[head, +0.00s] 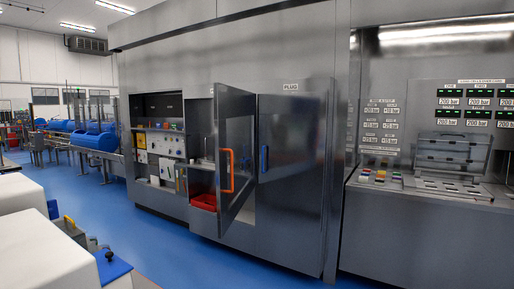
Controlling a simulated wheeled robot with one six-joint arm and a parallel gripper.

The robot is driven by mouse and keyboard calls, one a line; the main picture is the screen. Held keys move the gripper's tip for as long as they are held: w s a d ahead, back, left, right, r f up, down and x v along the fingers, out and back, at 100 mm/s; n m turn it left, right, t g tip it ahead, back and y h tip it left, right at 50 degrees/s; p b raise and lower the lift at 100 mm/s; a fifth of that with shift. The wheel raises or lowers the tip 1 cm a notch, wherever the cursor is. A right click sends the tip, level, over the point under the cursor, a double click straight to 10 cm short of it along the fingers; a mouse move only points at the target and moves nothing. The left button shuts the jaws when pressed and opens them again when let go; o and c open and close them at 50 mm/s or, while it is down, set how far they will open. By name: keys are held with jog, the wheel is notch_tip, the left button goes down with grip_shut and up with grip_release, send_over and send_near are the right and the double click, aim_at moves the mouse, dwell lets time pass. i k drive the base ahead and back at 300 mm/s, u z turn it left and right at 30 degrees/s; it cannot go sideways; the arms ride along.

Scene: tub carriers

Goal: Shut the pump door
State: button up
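A grey metal door (237,120) with an orange handle (232,171) stands open, swung out from the long grey cabinet wall. Its free edge points toward me and its hinged side appears to be on the right. To its right is a door (292,190) with a blue handle (264,158), which looks shut. My gripper is not in view.
Left of the open door are open shelves (160,139) and a red bin (204,202). A sloped counter (430,200) with several small parts is at right. Blue floor (165,235) before the cabinet is clear.

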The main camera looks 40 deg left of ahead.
aim_at(229, 102)
jog(key=i, duration=2.5)
jog(key=u, duration=2.7)
jog(key=i, duration=0.65)
jog(key=z, duration=0.2)
